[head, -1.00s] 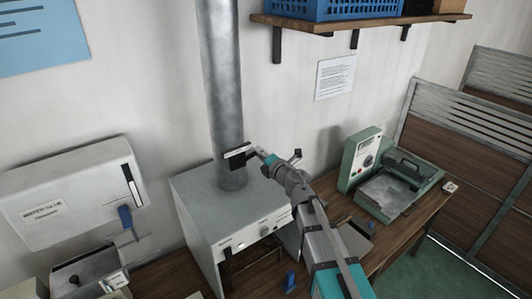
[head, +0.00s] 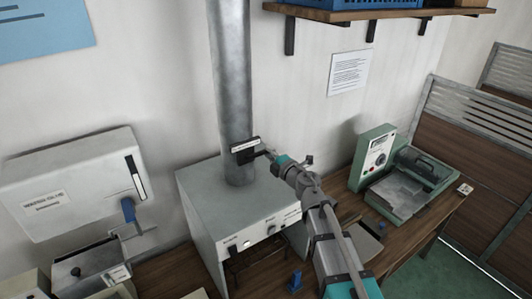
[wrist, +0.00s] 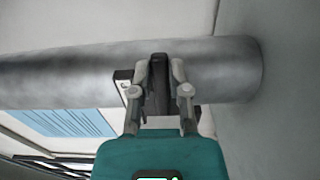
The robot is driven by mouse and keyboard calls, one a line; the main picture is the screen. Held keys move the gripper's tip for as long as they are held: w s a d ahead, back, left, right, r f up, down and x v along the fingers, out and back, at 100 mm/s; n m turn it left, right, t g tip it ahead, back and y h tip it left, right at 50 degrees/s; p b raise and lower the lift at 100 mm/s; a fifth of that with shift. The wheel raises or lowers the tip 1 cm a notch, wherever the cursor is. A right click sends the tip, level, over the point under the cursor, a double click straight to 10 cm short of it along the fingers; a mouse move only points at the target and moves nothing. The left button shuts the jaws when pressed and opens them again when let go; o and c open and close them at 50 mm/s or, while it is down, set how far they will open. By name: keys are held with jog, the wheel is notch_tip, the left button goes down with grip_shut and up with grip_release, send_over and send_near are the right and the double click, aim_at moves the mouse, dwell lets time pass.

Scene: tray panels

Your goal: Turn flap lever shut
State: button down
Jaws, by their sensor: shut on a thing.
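The grey flue pipe (head: 234,80) rises from the top of a pale box-shaped unit (head: 215,205) in the head view. A dark flap lever with a pale label plate (head: 245,145) is at the pipe's lower part, just above the unit. My gripper (head: 266,153) reaches it from the right. In the wrist view, the two fingers of my gripper (wrist: 158,85) are closed on the dark lever (wrist: 158,70), in front of the pipe (wrist: 70,80). The label plate is partly hidden behind the left finger there. The lever's exact angle is hard to tell.
A white wall dispenser (head: 75,180) hangs at the left, with a metal box (head: 90,272) below it. A green instrument (head: 410,185) stands on the wooden bench (head: 180,275) at the right. A shelf (head: 380,13) is above. A small blue object (head: 295,281) is near the bench front.

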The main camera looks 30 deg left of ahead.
jog(key=shift+w+d, duration=0.1)
jog(key=shift+w, duration=0.15)
jog(key=c, duration=1)
grip_release()
jog(key=o, duration=0.4)
jog(key=shift+w+d+f, duration=0.1)
jog(key=shift+w, duration=0.1)
jog(key=shift+s, duration=0.25)
jog(key=v, duration=1.2)
